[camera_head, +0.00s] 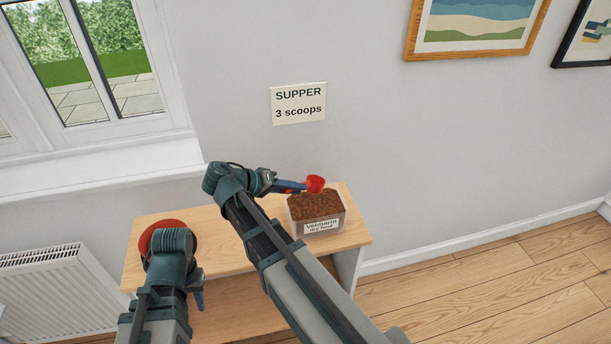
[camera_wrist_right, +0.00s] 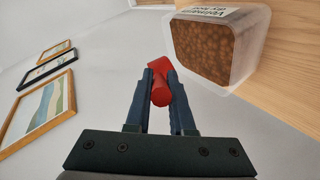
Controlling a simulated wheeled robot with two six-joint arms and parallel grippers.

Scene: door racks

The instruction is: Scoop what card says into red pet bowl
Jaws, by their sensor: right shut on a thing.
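The card (camera_head: 298,103) on the wall reads "SUPPER 3 scoops". A clear tub (camera_head: 318,213) of brown dry food, labelled "Velmarin dry food", stands on the wooden table. My right gripper (camera_head: 294,187) is shut on the red scoop (camera_head: 315,184), beside the tub's back left corner. In the right wrist view the scoop's red handle (camera_wrist_right: 160,88) is between the fingers, and the tub (camera_wrist_right: 215,48) is to the upper right. Whether the scoop holds food cannot be seen. The red bowl (camera_head: 163,230) is at the table's left, partly hidden by my left arm. My left gripper (camera_head: 198,300) points down; its fingertips are unclear.
The table top (camera_head: 235,225) is bare between bowl and tub. A wall stands close behind the table, with a window sill (camera_head: 100,170) at the left. A radiator (camera_head: 55,295) is at lower left. Framed pictures (camera_head: 475,25) hang at upper right.

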